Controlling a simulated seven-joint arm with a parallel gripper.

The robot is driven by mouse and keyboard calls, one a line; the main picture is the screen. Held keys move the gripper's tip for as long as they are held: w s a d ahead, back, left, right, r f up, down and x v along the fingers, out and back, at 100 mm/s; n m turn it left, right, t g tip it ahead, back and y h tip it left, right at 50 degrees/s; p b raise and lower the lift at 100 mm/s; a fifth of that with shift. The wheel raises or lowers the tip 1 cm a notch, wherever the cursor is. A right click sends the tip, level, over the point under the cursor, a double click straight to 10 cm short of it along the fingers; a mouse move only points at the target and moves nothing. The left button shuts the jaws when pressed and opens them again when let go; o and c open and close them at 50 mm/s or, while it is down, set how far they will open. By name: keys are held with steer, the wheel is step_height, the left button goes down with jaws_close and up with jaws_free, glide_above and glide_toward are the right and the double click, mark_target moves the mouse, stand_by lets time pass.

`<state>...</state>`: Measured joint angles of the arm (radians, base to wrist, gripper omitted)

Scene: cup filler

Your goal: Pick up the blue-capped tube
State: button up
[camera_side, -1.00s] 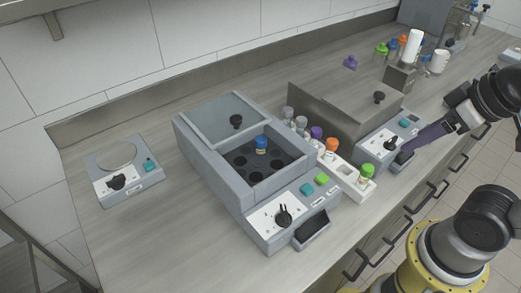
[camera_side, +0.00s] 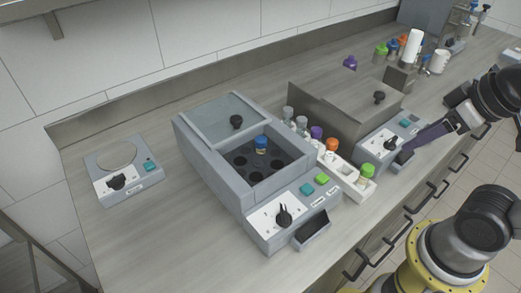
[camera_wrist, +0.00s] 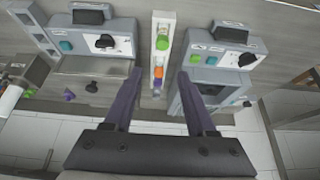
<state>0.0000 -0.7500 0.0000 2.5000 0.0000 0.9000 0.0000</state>
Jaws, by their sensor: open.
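The blue-capped tube (camera_side: 261,145) stands upright in a hole of the dark block inside the grey heater box (camera_side: 207,160), whose clear lid (camera_side: 230,118) leaves that part uncovered. I cannot make the tube out in the wrist view. My gripper (camera_side: 410,149) is open and empty, well to the right of the tube, near the second grey device. In the wrist view the two purple fingers of my gripper (camera_wrist: 159,76) stand apart, with the tube rack (camera_wrist: 158,45) seen between them.
A white rack (camera_side: 349,176) with several capped tubes, including green, orange and purple caps, stands between the heater box and a steel-covered device (camera_side: 340,100). A small scale-like device (camera_side: 122,170) is at left. Other bottles stand at the back right. The front-left counter is clear.

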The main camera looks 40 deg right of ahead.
steer(key=w+a+r, duration=0.1)
steer(key=w+r, duration=0.6)
steer(key=n+g, duration=0.2)
steer(key=g, duration=0.2)
glide_above(261, 139)
steer(key=s, duration=0.1)
step_height(261, 139, down, 7)
steer(key=f, duration=0.9)
steer(key=w+f, duration=0.1)
steer(key=f, duration=0.3)
steer(key=shift+f, duration=0.3)
